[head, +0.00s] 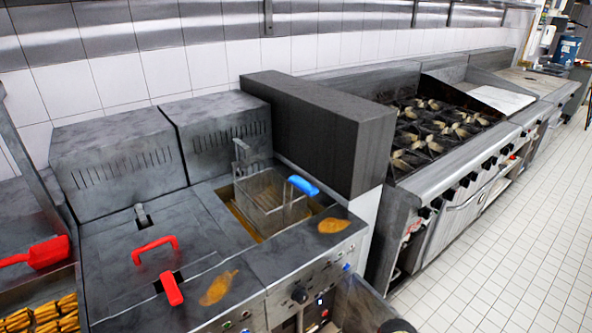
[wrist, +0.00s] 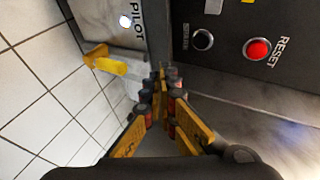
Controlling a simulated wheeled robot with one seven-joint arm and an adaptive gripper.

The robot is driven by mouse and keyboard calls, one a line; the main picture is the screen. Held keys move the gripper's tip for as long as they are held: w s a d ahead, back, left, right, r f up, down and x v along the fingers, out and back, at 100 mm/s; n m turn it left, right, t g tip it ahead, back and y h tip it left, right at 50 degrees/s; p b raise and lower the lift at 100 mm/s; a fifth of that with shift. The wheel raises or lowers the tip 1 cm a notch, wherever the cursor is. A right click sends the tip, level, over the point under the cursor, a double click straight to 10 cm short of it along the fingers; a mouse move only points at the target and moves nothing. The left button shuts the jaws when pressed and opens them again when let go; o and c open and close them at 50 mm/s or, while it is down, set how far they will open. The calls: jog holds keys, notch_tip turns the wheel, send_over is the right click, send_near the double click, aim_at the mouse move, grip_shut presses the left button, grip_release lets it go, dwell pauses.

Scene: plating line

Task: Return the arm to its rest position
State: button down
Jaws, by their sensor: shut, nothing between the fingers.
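My gripper (wrist: 163,82) shows in the wrist view with its yellow-orange fingers drawn together, shut and empty. Its tips are in front of the lower front of a metal appliance, near a dark control panel (wrist: 232,52) with a red RESET button (wrist: 257,49) and a black knob. I cannot tell how far the tips are from the metal. In the head view a dark part that looks like my arm shows at the bottom, in front of the fryer (head: 262,292); the fingers are not visible there.
A fryer basket (head: 268,197) with a blue handle sits in the open right vat. Red handles (head: 153,247) stand on the left lid. A burner range (head: 437,133) stands further right. The tiled floor (head: 510,235) is clear. A yellow valve handle (wrist: 108,65) is left of my fingers.

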jog(key=s+d+f+n+g+h, duration=0.25)
jog(key=s+f+g, duration=0.25)
jog(key=s+f, duration=0.5)
jog(key=s+d+r+n+g, duration=0.2)
jog(key=s+r+n+g, duration=0.1)
jog(key=s+r, duration=0.15)
jog(key=s+d+r+n+g+h+p, duration=0.1)
jog(key=s+r+n+g, duration=0.15)
jog(key=r, duration=2.05)
jog(key=s+r+n+g+h+p, duration=0.1)
jog(key=s+r+n+g, duration=0.15)
jog(key=r, duration=2.05)
jog(key=s+a+r+n+t+p, duration=0.1)
jog(key=s+r, duration=0.5)
jog(key=r, duration=0.9)
jog(key=s+a+r+n+t+p, duration=0.1)
jog(key=s+r, duration=0.6)
jog(key=r, duration=0.8)
jog(key=s+a+r+n+t+p, duration=0.1)
jog(key=s+a+r+t, duration=0.3)
jog(key=r, duration=1.1)
jog(key=shift+s+a+r+t+y+p, duration=0.25)
jog(key=shift+s+a+y+p, duration=0.35)
jog(key=shift+s+a, duration=0.5)
